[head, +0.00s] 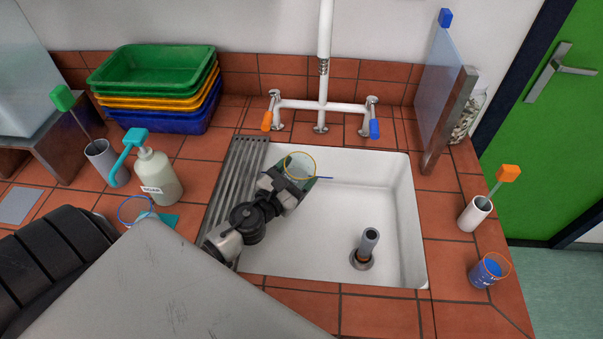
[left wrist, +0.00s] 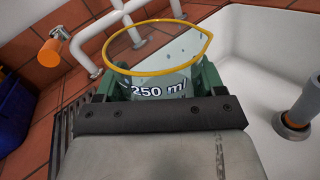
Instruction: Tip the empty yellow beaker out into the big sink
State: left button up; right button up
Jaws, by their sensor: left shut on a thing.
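The yellow-rimmed clear beaker (head: 299,161) is in my left gripper (head: 294,180), over the left back part of the big white sink (head: 345,195). In the left wrist view the beaker (left wrist: 160,86) shows its yellow rim and a "250 ml" mark, with green fingers (left wrist: 160,82) on both sides. The rim faces up, and the beaker looks close to upright. I see no liquid in it. The lower part of the beaker is hidden by the gripper. My right gripper is not in view.
A standpipe (head: 369,244) rises in the sink's front right. A white tap (head: 323,104) stands behind, and a clear screen (head: 437,95) at the back right. A blue-rimmed beaker (head: 134,210), a soap bottle (head: 160,180) and an orange-rimmed beaker (head: 487,271) stand on the tiles.

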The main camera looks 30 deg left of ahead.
pick_arm(q)
jog(key=shift+s+r, duration=0.1)
jog(key=shift+w+d, duration=0.25)
jog(key=shift+w, duration=0.15)
jog(key=shift+a+m, duration=0.1)
jog(key=shift+m, duration=0.2)
jog(key=shift+s+a+r+m, duration=0.15)
jog(key=shift+a+m, duration=0.1)
jog(key=shift+m, duration=0.25)
jog(key=shift+s+a+m, duration=0.15)
jog(key=shift+a+m, duration=0.05)
jog(key=shift+m, duration=0.3)
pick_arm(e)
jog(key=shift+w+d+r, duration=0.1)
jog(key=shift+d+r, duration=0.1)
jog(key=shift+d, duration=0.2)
